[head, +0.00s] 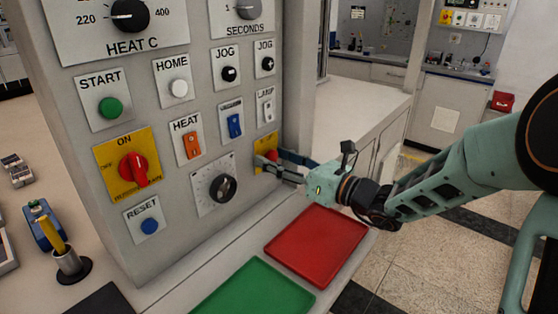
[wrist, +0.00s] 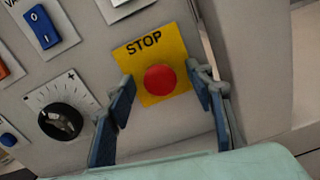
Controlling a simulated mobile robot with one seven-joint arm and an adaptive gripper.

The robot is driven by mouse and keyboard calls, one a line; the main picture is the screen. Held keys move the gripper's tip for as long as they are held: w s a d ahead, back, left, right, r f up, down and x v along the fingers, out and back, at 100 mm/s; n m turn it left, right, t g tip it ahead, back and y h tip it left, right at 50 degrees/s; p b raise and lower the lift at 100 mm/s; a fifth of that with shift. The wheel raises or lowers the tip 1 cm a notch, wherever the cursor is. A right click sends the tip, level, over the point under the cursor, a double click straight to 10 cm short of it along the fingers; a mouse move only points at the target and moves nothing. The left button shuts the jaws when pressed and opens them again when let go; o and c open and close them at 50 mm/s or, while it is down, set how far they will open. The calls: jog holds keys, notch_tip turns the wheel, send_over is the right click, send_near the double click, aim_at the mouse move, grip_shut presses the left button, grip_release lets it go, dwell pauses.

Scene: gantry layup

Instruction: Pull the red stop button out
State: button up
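The red stop button (wrist: 159,79) is a round red cap on a yellow plate marked STOP (wrist: 129,58), on the grey control panel. In the head view the button (head: 272,156) is partly hidden by my gripper (head: 272,165), which reaches it from the right. In the wrist view my gripper (wrist: 162,100) is open, with one blue-padded finger on each side of the button. Gaps show between the pads and the cap. How far the cap stands out from its plate is hard to tell.
Close by on the panel are a black knob (head: 222,188), a blue rocker switch (head: 235,126) and the LAMP switch (head: 265,106). A red tray (head: 317,245) and a green tray (head: 254,292) lie below my gripper. Free floor shows to the right.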

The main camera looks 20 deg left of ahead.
jog(key=c, duration=1.2)
jog(key=shift+o, duration=0.2)
jog(key=shift+s+d, duration=0.25)
jog(key=shift+d, duration=0.4)
jog(key=o, duration=1.2)
